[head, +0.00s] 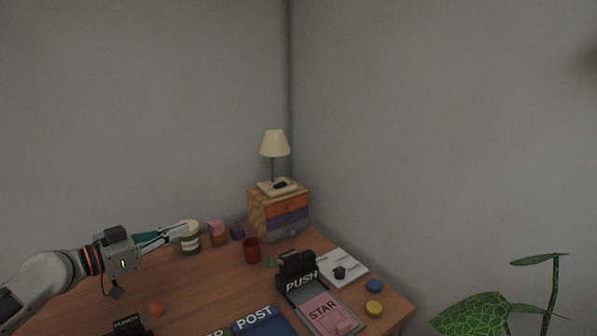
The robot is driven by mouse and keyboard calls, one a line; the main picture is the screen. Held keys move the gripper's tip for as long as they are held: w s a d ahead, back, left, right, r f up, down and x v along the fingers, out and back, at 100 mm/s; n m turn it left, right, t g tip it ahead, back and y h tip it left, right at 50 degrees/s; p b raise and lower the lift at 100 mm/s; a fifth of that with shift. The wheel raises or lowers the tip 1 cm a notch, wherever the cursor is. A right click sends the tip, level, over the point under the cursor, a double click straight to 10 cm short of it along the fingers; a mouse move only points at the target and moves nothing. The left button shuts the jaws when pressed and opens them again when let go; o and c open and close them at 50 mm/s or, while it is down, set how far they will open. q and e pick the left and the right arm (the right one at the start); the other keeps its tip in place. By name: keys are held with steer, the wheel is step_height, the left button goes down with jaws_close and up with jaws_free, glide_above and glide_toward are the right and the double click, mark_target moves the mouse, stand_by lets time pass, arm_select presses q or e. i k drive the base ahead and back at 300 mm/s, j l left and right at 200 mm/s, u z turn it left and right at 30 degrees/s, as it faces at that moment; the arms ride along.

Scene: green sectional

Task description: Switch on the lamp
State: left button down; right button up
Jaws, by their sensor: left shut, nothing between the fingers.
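The lamp (274,145) has a cream shade on a thin dark stem. Its pale square base (265,188) stands on a small drawer box (257,212) at the back corner of the desk. A small dark part (280,185) sits on the base, perhaps the switch. I cannot tell from the shade whether the lamp is lit. My left gripper (184,233) comes in from the left, shut and empty, pointing right toward a jar. It is well to the left of the lamp and lower in the picture. My right gripper is not in view.
A cream-topped jar (191,243) is at the left gripper's tips. Pink-and-orange blocks (217,232), a purple block (237,232) and a red cup (252,250) stand before the drawer box. A black PUSH device (297,272) and papers lie nearer. A leafy plant (478,313) stands right.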

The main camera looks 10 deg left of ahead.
mark_target(277, 185)
steer(key=i+j+z, duration=0.4)
steer(key=i+j, duration=0.3)
steer(key=i, duration=0.1)
